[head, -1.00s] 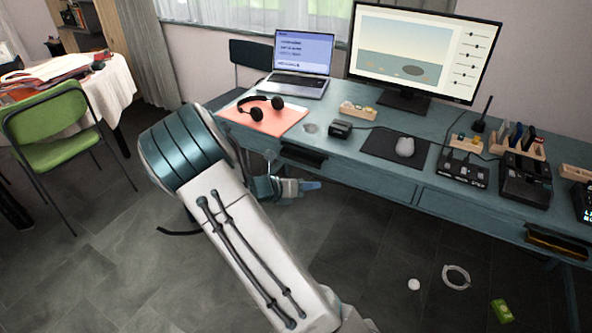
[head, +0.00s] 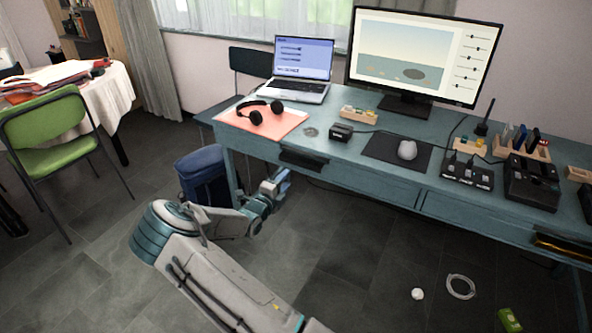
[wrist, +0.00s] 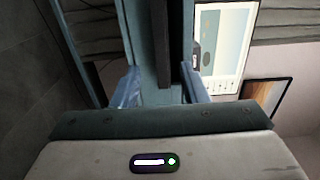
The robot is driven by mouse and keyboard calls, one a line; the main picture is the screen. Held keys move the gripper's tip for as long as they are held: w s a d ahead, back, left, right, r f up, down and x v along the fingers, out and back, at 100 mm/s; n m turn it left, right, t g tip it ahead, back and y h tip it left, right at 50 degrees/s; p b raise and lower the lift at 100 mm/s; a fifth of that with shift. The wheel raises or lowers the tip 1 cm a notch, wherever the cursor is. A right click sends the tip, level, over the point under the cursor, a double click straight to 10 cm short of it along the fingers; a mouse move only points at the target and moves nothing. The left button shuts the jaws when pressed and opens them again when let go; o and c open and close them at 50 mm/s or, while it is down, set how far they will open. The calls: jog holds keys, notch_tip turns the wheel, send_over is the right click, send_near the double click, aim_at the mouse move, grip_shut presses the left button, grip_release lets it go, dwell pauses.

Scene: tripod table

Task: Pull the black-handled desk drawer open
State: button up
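The blue desk (head: 385,165) has a drawer with a black handle (head: 303,159) on its front, below the headphones. The drawer looks shut. My gripper (head: 279,183) is just below and left of that handle in the head view, apart from it. In the wrist view my gripper (wrist: 162,88) has its two blue fingers spread, with nothing held between them. A long dark strip, likely the black handle (wrist: 161,45), runs along the blue desk front beyond the gap between the fingers. I cannot tell the exact distance to it.
A dark blue bin (head: 205,177) stands on the floor left of my gripper. Headphones (head: 259,112), a laptop (head: 299,68) and a monitor (head: 415,55) stand on the desk. A second handle (head: 562,245), black and gold, is at the right. Floor before the desk is mostly clear.

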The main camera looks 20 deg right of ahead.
aim_at(299, 165)
jog(key=x, duration=0.8)
jog(key=shift+w+d+b, duration=0.2)
jog(key=shift+d+b, duration=0.05)
jog(key=shift+b, duration=0.05)
grip_shut()
